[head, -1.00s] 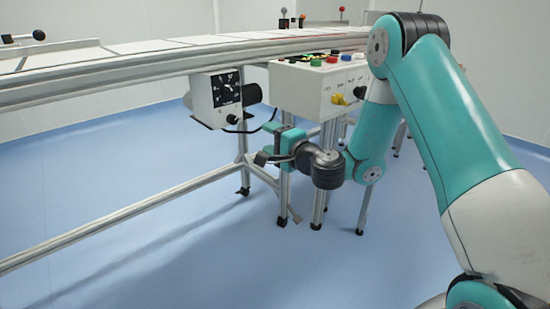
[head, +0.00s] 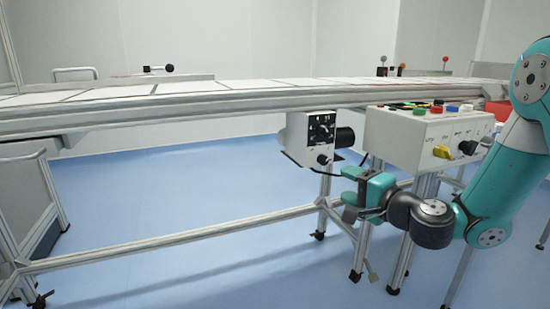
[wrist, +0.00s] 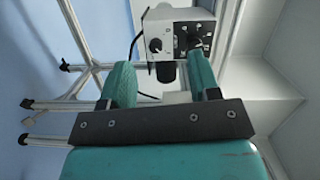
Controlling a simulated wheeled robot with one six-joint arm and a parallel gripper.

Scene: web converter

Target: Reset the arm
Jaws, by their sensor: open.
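My arm is teal and grey and reaches in from the right of the head view. My gripper (head: 347,190) is open, below the small white knob box (head: 310,140) under the conveyor rail. In the wrist view my gripper (wrist: 162,82) shows two teal fingers apart, with nothing held between them. The knob box, seen also in the wrist view (wrist: 180,30), lies beyond the fingertips. My gripper appears apart from it.
The long conveyor (head: 230,98) runs across the view above my gripper. A control box (head: 408,135) with coloured buttons and a yellow knob (head: 441,152) is close to my forearm. Metal legs and a low crossbar (head: 180,238) stand near. Blue floor (head: 130,195) is open at left.

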